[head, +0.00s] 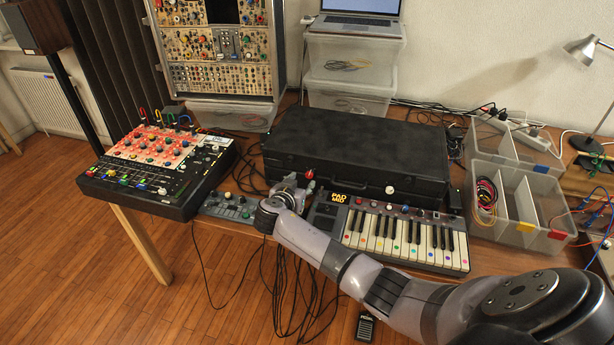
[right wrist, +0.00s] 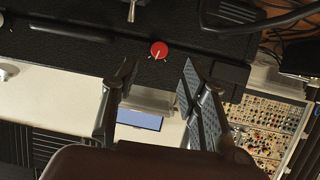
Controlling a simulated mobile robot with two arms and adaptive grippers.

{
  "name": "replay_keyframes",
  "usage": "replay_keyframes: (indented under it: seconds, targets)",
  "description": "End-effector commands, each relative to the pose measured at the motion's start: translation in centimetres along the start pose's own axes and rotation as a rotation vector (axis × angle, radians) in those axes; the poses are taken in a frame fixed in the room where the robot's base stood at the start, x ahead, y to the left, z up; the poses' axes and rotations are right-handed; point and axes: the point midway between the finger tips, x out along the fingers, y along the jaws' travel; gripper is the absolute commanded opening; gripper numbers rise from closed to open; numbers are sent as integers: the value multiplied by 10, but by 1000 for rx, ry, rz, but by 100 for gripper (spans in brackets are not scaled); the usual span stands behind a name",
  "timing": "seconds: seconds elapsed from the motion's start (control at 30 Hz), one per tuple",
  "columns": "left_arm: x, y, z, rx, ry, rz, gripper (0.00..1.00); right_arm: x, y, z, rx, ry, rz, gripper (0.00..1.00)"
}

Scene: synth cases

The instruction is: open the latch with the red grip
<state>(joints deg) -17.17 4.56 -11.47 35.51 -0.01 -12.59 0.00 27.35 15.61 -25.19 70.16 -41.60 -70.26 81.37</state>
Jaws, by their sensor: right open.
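A long black case (head: 365,150) lies closed on the table, with a latch at each end of its front. The red grip (head: 310,174) is on the left latch; in the right wrist view it is a round red knob (right wrist: 158,49) against the black case. The other latch has a white grip (head: 390,188). My right gripper (head: 297,182) is at the case's front left, close to the red grip. In the right wrist view its open fingers (right wrist: 159,68) stand either side of the red grip's line, with nothing between them. Contact cannot be told. My left gripper is out of view.
A small keyboard (head: 405,240) lies in front of the case, under my right arm. A mixer (head: 160,160) stands left, a small blue-grey device (head: 228,207) beside my gripper. Clear bins (head: 515,205) stand right. Cables hang off the front edge.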

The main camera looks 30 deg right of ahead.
Motion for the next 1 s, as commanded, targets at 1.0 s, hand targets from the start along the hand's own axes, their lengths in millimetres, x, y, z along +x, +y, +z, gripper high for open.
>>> replay_keyframes:
  seconds: [1.0]
  targets:
    - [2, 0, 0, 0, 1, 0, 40, 65, 0, 0, 0, 0, 0, 30]
